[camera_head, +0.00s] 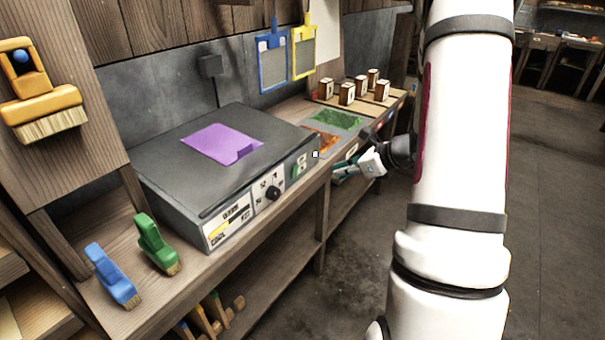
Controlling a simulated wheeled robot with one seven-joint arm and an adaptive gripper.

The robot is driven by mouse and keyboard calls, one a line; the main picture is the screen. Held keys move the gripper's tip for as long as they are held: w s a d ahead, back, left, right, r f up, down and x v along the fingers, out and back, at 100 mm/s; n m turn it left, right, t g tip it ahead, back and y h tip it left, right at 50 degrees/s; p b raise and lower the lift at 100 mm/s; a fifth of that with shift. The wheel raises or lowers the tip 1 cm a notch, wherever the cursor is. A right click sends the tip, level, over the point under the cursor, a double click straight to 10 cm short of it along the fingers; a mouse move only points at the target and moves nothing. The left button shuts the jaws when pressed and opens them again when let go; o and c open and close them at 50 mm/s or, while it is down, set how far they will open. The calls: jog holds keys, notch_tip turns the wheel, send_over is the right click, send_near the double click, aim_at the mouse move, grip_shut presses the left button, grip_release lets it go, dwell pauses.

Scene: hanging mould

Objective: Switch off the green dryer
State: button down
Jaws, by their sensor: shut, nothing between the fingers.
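A green sheet (338,119) lies on a flat grey surface along the bench, behind an orange sheet (322,138). I take the green sheet's spot to be the green dryer, but the picture is too small to be sure. Small coloured marks, one red (379,125), sit on the front edge there. Which of them is the green dryer's switch I cannot tell; my gripper may hide part of that edge. My gripper (367,148) is at the bench's front edge, right of the orange sheet, shut and empty. Whether it touches the edge is unclear.
A large grey machine (174,171) with a purple sheet (222,144), a black knob (273,193) and labels stands nearer. Several wooden blocks (347,93) stand farther back. Blue (272,62) and yellow (304,53) frames hang on the wall. Brushes (157,245) lie front left. Floor right is clear.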

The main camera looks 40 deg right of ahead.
send_near(294, 170)
jog(key=shift+w+a+f, duration=0.2)
jog(key=shift+w+f, duration=0.45)
jog(key=shift+f, duration=0.3)
jog(key=shift+w+a+f, duration=0.2)
jog(key=shift+w+f, duration=0.4)
jog(key=shift+f, duration=0.35)
jog(key=shift+w+a+f, duration=0.2)
jog(key=shift+w+f, duration=0.45)
jog(key=shift+f, duration=0.3)
jog(key=shift+w, duration=0.1)
jog(key=shift+w+a+r+b, duration=0.2)
jog(key=shift+w+b, duration=0.15)
jog(key=shift+b, duration=0.05)
jog(key=shift+r+p, duration=0.4)
jog(key=shift+r, duration=0.45)
